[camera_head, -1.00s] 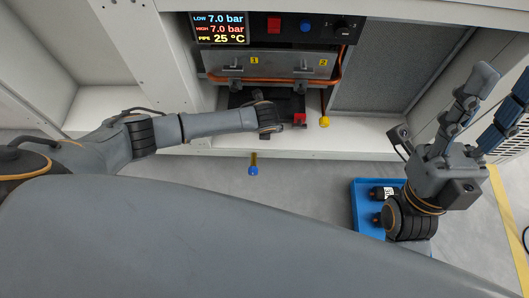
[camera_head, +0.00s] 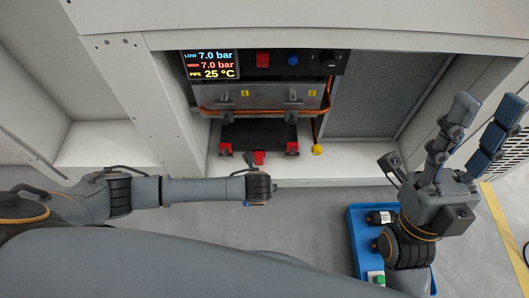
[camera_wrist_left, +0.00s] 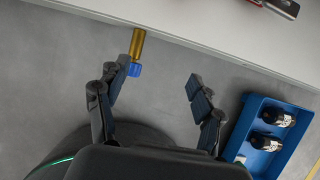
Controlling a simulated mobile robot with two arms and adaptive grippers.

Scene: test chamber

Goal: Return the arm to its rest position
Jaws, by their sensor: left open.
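My left arm (camera_head: 205,190) reaches in from the left and its wrist ends just in front of the cabinet's lower edge. In the head view the left fingers are hidden under the wrist. In the left wrist view the left gripper (camera_wrist_left: 155,85) is open and empty, its two fingers spread apart. A brass piece with a blue end (camera_wrist_left: 135,55) shows just past the left finger; I cannot tell how far below it lies. My right gripper (camera_head: 486,108) is raised at the right, fingers apart and empty.
The cabinet (camera_head: 360,175) has a display, a copper pipe (camera_head: 262,110) and a black plate (camera_head: 258,134) with red parts. A blue tray (camera_head: 352,235) with dark bottles stands on the floor below my right arm.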

